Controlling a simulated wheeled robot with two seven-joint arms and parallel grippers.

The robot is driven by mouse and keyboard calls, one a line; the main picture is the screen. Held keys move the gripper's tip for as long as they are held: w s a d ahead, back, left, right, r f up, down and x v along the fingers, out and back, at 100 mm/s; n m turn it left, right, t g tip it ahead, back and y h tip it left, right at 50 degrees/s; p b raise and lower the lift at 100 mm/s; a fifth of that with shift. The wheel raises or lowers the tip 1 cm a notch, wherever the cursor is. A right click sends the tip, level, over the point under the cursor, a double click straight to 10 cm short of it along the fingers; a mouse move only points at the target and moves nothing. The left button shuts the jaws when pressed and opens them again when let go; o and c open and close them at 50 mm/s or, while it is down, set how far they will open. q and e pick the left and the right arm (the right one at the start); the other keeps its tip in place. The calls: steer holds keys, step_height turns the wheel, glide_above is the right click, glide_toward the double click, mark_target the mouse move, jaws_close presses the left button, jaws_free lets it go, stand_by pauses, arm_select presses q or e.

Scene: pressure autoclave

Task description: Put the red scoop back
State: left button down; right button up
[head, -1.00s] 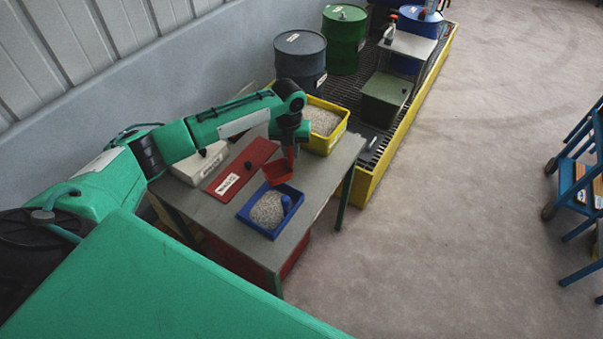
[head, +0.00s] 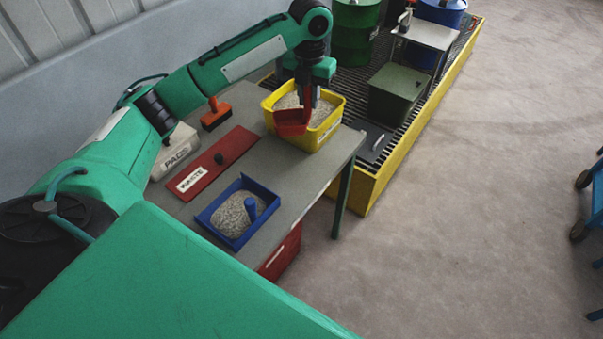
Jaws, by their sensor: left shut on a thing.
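The red scoop (head: 291,123) hangs from my left gripper (head: 307,100), which is shut on it. The gripper points down over the yellow bin (head: 326,133) of pale granules at the table's far right corner. The scoop is in front of the bin's left part and hides some of its rim and granules. I cannot tell whether the scoop touches the bin. My right gripper is not in view.
On the grey table (head: 283,170) are a blue tray (head: 210,212) of granules with a blue handle, a red WASTE lid (head: 210,165), a white PADS box (head: 176,150) and an orange brush (head: 215,115). A yellow-edged grating (head: 385,165) holds drums and a green box (head: 395,95).

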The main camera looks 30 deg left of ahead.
mark_target(308, 116)
arm_select(q)
step_height(308, 116, down, 20)
steer(key=p, duration=0.4)
steer(key=shift+r, duration=0.15)
steer(key=shift+s, duration=0.1)
steer(key=c, duration=1.3)
jaws_free()
step_height(308, 116, up, 12)
steer(key=shift+r+b, duration=0.1)
steer(key=shift+b, duration=1.05)
